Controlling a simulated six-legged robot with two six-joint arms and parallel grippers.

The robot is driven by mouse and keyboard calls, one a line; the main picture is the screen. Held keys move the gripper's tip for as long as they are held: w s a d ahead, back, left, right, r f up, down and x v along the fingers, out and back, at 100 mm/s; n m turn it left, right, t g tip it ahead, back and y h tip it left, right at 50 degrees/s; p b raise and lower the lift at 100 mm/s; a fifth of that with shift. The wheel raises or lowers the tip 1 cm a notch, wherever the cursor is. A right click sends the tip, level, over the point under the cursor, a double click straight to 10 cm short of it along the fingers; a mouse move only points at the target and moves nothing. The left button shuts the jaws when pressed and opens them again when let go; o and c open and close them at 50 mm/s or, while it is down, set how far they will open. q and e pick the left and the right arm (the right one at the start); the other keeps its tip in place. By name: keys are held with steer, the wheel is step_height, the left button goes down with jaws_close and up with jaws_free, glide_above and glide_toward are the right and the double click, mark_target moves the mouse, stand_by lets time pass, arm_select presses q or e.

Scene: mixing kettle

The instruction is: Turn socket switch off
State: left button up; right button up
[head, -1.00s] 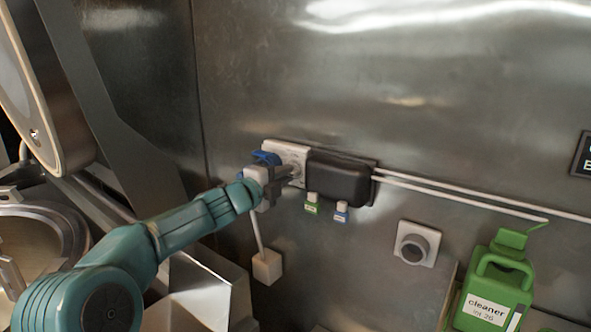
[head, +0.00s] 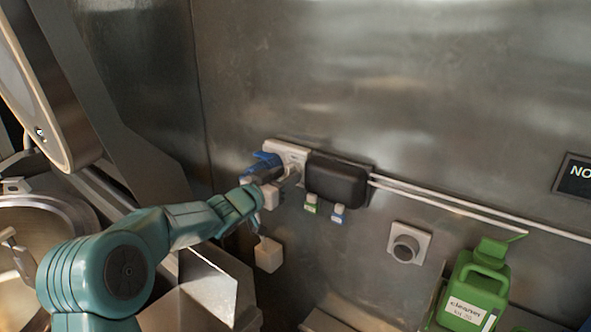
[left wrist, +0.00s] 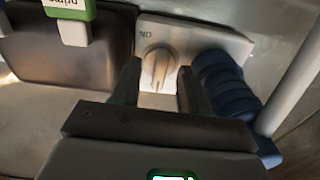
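The socket switch is a light round knob (left wrist: 158,66) on a pale wall plate, with a mark that seems to read "ON" beside it. In the head view the socket plate (head: 290,150) is on the metal wall, left of a black box. A blue plug (head: 262,166) is at its left end; its ribbed blue body (left wrist: 222,88) is right of the knob in the left wrist view. My left gripper (left wrist: 160,78) is open, its two dark fingers apart on either side of the knob. Contact cannot be told. My right gripper is not in view.
The black box (head: 336,179) has green and blue tags below it. A grey round knob (head: 406,248) is on the wall to the right. A green cleaner jug (head: 474,285) stands at lower right. A metal kettle (head: 30,235) is at left.

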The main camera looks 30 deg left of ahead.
arm_select(q)
steer(key=shift+s+f, duration=0.1)
steer(key=shift+s, duration=0.2)
steer(key=s+b, duration=0.2)
steer(key=s, duration=0.4)
steer(key=shift+s+a, duration=0.2)
steer(key=shift+a, duration=0.05)
